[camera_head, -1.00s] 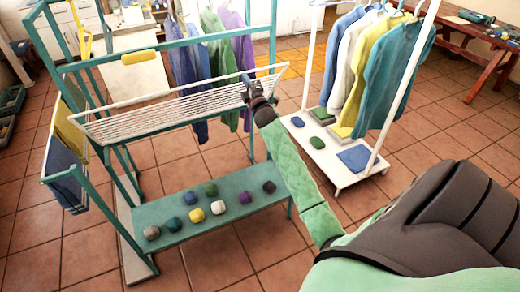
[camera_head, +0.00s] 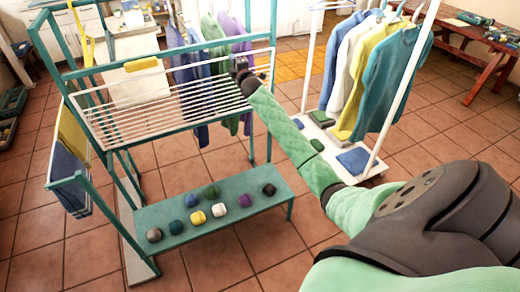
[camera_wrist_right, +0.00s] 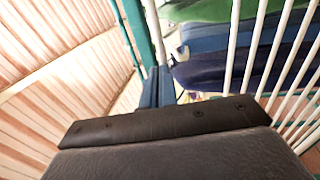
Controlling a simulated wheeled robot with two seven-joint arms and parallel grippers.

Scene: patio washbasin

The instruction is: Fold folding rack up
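The folding rack (camera_head: 150,119), a panel of white slats, hangs in a teal frame (camera_head: 165,45) in the head view. It is tilted up steeply, with its slats facing me. My right gripper (camera_head: 240,66) is at the rack's right end, on its near side. In the right wrist view the dark fingertips (camera_wrist_right: 158,84) are close together beside a white bar of the rack (camera_wrist_right: 153,25). They look shut, with no bar clearly between them; whether they touch it is hard to tell. My left gripper is not in view.
A teal shelf (camera_head: 270,213) below holds several coloured lumps. Clothes (camera_head: 190,75) hang behind the rack, and cloths (camera_head: 70,175) hang at its left. A white garment rack (camera_head: 405,80) stands to the right. Tiled floor (camera_head: 440,150) lies open at right.

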